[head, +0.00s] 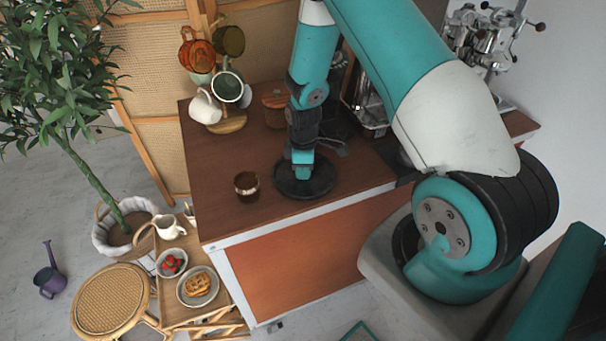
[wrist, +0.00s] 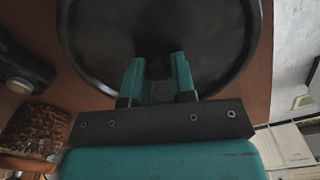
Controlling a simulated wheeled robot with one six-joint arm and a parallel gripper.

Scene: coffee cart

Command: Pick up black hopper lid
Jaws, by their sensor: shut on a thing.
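The black hopper lid (head: 318,185) is a round dark disc over the front part of the brown cart top. In the wrist view the lid (wrist: 215,45) fills the upper middle, with a small knob (wrist: 158,69) at its centre. My gripper (head: 303,172) is above the lid's middle, pointing down. In the wrist view my gripper (wrist: 157,72) has its two teal fingers on either side of the knob, shut on it. I cannot tell whether the lid touches the cart top or is slightly raised.
A brown cup (head: 246,185) stands left of the lid. A mug tree with several mugs (head: 229,88) and a wooden-looking container (head: 274,105) stand behind. A metal coffee machine (head: 371,118) is at the back right. The cart's front edge (head: 300,208) is close to the lid.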

